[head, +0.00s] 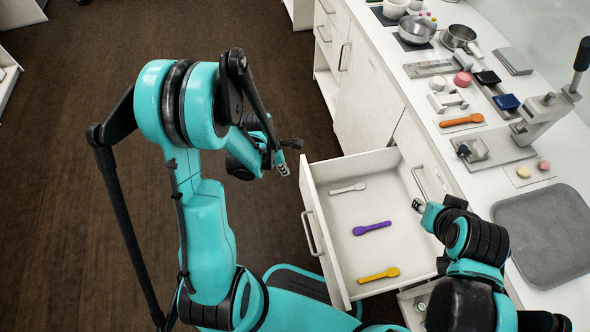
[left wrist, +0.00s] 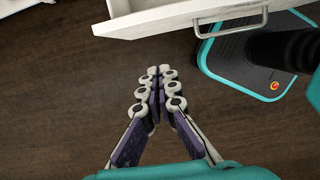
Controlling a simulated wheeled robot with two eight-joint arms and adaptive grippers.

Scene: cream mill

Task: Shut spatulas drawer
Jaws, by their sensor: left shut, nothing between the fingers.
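The spatulas drawer (head: 345,255) is pulled open from the white cabinet. A pale spatula (head: 347,188), a purple spatula (head: 372,228) and a yellow spatula (head: 379,274) lie apart in it. Its handle (head: 312,234) is on the front, which also shows in the left wrist view (left wrist: 150,23). My left gripper (head: 284,170) is shut and empty, just outside the drawer's far front corner, apart from it; its fingers show in the left wrist view (left wrist: 158,75). My right gripper (head: 418,206) is by the drawer's cabinet end; its fingers are too small to judge.
The counter holds an orange spatula (head: 462,120), a lever press (head: 525,125), a grey tray (head: 550,235) and pots (head: 417,30). Closed cabinet doors (head: 365,95) stand beyond the drawer. The brown floor (head: 270,50) is open to the left.

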